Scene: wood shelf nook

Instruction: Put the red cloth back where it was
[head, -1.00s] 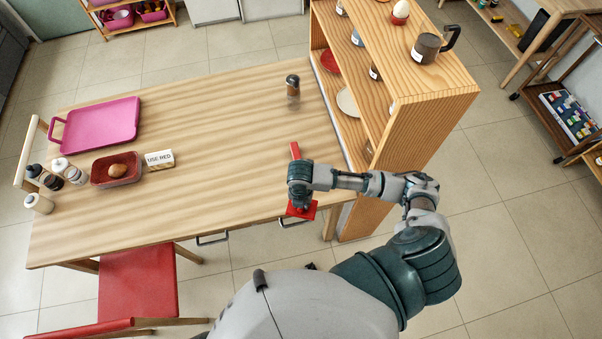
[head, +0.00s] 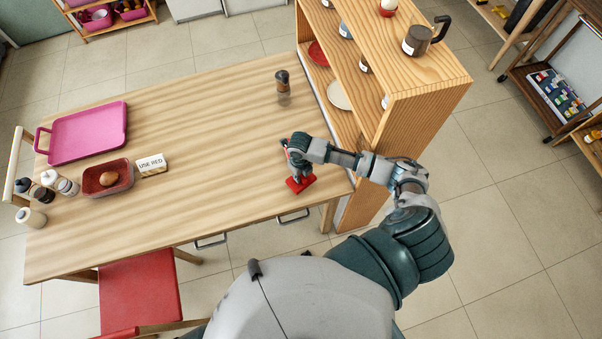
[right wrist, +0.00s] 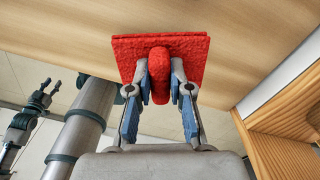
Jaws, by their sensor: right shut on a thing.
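The red cloth (head: 301,185) is at the right end of the wooden table (head: 200,150), near its front edge. My right gripper (head: 297,172) is over it. In the right wrist view the cloth (right wrist: 190,50) is a flat red square with a raised fold, and the fingers (right wrist: 160,80) are shut on that fold. I cannot tell whether the cloth touches the tabletop.
A pepper mill (head: 283,85), pink tray (head: 88,132), red dish (head: 108,178), "USE RED" card (head: 151,164) and several bottles stand on the table. Its middle is clear.

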